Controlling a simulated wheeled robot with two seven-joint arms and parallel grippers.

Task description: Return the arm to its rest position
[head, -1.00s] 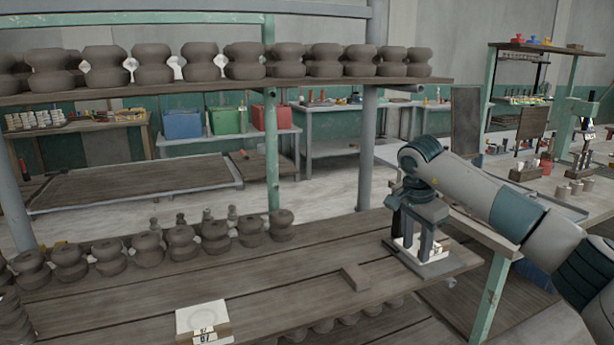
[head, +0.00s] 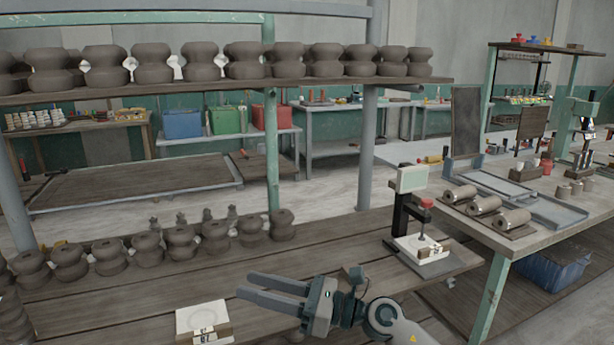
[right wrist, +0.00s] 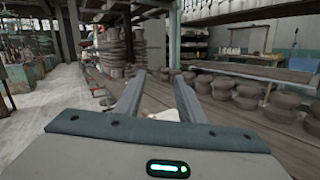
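My right gripper (head: 245,286) is at the lower middle of the head view, above the front of the wooden shelf board (head: 130,300). Its two fingers point left and stand apart with nothing between them. In the right wrist view the open fingers (right wrist: 153,88) also show, with shelving and clay pots beyond. The right forearm comes in from the bottom edge. My left gripper is not in view.
A stand device (head: 412,180) with a white plate (head: 408,245) sits at the board's right end. A white card (head: 203,317) lies at the front edge. Several clay pots (head: 181,241) line the board's back. Metal rolls (head: 484,205) lie on the right table.

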